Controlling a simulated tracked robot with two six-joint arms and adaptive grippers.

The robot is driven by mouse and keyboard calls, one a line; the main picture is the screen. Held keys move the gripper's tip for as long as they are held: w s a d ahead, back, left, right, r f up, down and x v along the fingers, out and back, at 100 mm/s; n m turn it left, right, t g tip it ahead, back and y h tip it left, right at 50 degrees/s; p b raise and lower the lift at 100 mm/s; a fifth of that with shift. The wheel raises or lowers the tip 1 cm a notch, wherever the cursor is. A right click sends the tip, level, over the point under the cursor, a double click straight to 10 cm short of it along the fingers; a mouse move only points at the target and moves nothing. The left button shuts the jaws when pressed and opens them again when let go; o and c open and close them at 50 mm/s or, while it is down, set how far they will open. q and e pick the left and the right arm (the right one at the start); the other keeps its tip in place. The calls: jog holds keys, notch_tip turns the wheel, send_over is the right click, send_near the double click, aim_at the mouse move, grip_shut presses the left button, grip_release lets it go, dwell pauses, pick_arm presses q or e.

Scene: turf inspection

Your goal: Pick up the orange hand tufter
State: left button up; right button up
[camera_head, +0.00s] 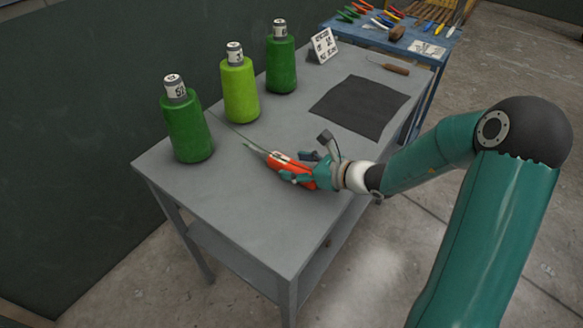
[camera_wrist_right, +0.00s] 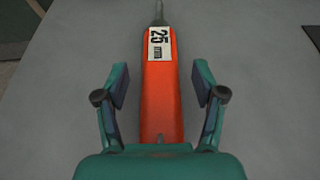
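The orange hand tufter (camera_head: 280,160) lies on the grey table, with its thin metal tip pointing to the upper left. In the right wrist view its orange body (camera_wrist_right: 160,90) carries a white label marked 25. My right gripper (camera_head: 292,166) is at the tufter. In the wrist view its two fingers (camera_wrist_right: 161,88) stand open, one on each side of the body, with a gap on both sides. Part of the tufter's rear end is hidden by the gripper. My left gripper is not in view.
Three green thread cones (camera_head: 240,92) stand along the table's wall side. A dark square mat (camera_head: 359,106), a wooden-handled tool (camera_head: 390,67) and a white sign (camera_head: 323,45) are towards the far end. A blue table (camera_head: 430,45) with several tools stands behind. The near table end is clear.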

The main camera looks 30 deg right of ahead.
grip_shut()
jog(key=shift+r, duration=0.1)
